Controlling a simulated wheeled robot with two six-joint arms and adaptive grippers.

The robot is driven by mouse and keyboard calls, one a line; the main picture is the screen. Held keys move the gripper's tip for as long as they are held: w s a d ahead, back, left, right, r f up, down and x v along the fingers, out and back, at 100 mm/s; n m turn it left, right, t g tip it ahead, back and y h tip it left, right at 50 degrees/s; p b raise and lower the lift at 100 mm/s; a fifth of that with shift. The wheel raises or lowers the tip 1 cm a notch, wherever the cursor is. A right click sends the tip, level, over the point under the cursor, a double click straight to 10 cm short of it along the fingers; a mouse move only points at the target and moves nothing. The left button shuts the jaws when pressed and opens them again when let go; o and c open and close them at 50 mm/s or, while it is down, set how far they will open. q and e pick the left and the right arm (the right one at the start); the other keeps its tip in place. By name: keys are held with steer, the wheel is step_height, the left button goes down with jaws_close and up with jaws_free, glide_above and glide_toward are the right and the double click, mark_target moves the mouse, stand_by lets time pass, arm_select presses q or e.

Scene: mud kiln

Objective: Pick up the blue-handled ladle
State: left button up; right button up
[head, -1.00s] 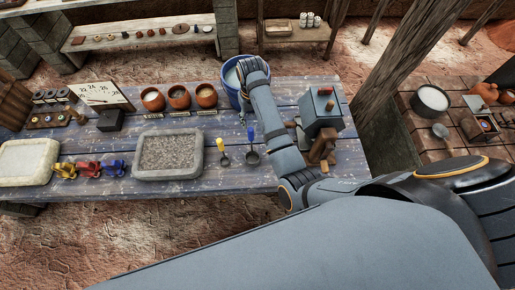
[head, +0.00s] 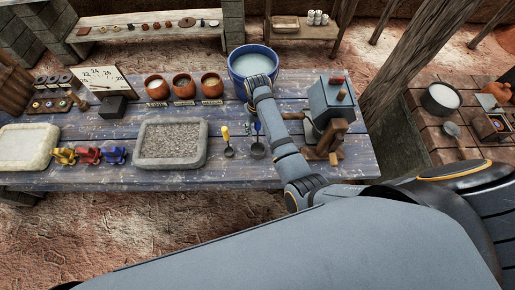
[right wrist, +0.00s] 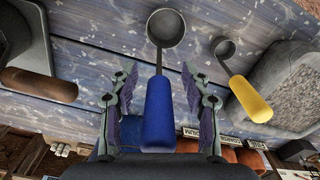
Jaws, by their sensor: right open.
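The blue-handled ladle has a dark round bowl (head: 257,151) and a blue handle. The bowl points away past the fingertips. My right gripper is open and mostly hidden behind its own wrist in the head view. My left gripper is not in view.
A yellow-handled ladle (head: 227,139) lies just left, near the stone tray of gravel (head: 205,150). A blue bucket (head: 233,70) stands behind the wrist. A grey box device (head: 327,100) stands close to the right. Several brown pots (head: 182,87) stand at the back.

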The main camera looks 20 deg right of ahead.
steer(key=shift+w+r, duration=0.1)
steer(key=shift+c, duration=0.3)
jaws_close()
steer(key=shift+r, duration=0.15)
